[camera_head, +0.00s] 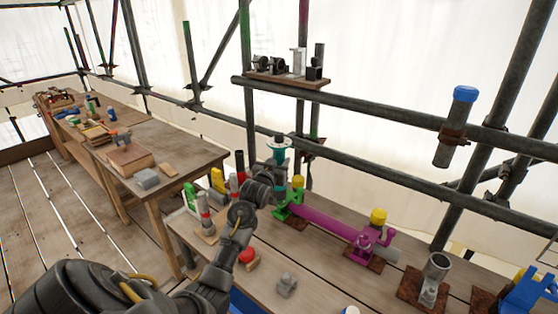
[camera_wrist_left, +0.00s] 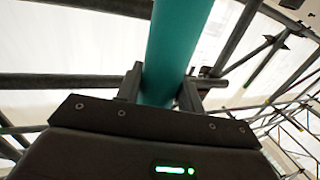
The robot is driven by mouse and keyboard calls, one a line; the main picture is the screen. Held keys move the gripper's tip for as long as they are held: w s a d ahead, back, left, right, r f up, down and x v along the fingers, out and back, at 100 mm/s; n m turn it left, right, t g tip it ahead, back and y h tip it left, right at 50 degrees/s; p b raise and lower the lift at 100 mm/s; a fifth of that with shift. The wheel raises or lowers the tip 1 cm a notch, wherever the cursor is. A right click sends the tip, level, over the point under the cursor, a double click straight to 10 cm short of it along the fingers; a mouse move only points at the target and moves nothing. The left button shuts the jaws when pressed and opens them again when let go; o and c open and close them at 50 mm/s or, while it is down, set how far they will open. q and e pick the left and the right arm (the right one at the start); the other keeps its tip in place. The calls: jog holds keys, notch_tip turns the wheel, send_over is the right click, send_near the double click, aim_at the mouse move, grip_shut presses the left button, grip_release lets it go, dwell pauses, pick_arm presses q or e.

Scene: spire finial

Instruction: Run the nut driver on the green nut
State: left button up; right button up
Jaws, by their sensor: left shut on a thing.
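My left gripper (camera_head: 276,168) is shut on the teal nut driver, whose body (camera_head: 278,148) stands roughly upright above the bench. In the left wrist view the teal shaft (camera_wrist_left: 176,50) runs up between the two dark fingers of the gripper (camera_wrist_left: 160,88). A green clamp (camera_head: 287,208) with a yellow cap (camera_head: 298,182) sits on the bench just right of and below the gripper. The green nut cannot be told apart from this clamp. My right gripper is not in view.
A purple bar (camera_head: 325,222) runs from the green clamp to a purple clamp (camera_head: 368,243) with a yellow cap (camera_head: 378,216). A grey tube holder (camera_head: 435,275) stands at the right. Scaffold tubes (camera_head: 390,178) cross behind the bench.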

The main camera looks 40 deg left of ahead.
pick_arm(q)
jog(key=shift+f+b, duration=0.55)
jog(key=shift+f, duration=0.55)
dwell(0.3)
